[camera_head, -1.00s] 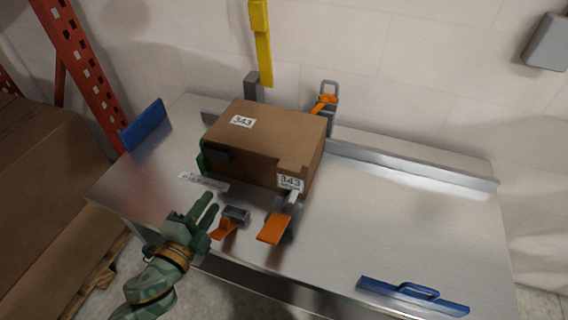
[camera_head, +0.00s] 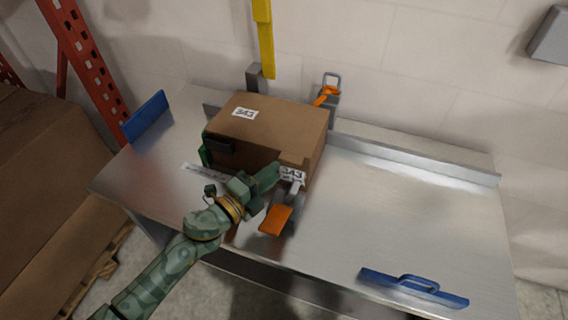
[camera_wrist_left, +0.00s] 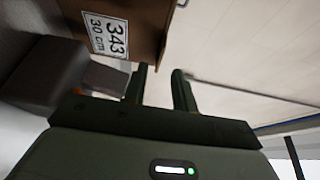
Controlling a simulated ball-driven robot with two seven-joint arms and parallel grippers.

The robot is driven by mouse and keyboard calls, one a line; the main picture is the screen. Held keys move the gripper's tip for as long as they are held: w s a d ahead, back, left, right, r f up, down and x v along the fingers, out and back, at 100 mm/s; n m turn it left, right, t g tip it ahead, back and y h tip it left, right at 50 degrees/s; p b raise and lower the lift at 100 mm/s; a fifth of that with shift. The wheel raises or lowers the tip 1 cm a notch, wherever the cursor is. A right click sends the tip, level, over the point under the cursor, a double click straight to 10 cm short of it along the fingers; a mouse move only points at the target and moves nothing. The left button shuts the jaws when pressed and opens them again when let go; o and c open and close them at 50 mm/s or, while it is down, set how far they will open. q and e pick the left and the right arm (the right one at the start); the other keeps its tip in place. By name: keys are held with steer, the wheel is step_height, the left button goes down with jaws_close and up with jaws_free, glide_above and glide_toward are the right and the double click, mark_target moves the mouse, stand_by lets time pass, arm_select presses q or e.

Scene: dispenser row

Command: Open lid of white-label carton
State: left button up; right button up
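The brown carton (camera_head: 290,125) sits closed on the steel table, with a white 343 label (camera_head: 244,113) on its top. A second white 343 label (camera_head: 292,174) is at its front right corner. In the left wrist view the carton (camera_wrist_left: 150,12) and that label (camera_wrist_left: 108,35) are at the top. My left gripper (camera_head: 270,182) is close in front of the carton, left of the front label. In the left wrist view its fingers (camera_wrist_left: 159,88) are apart with nothing between them. I cannot tell whether it touches the carton. My right gripper is not in view.
An orange-handled clamp (camera_head: 275,220) stands before the carton, another (camera_head: 327,96) behind it. A green and black fitting (camera_head: 207,146) is at its left. A blue handle (camera_head: 414,288) lies at front right.

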arm_select(q)
steer(key=x, duration=0.5)
steer(key=shift+b, duration=0.3)
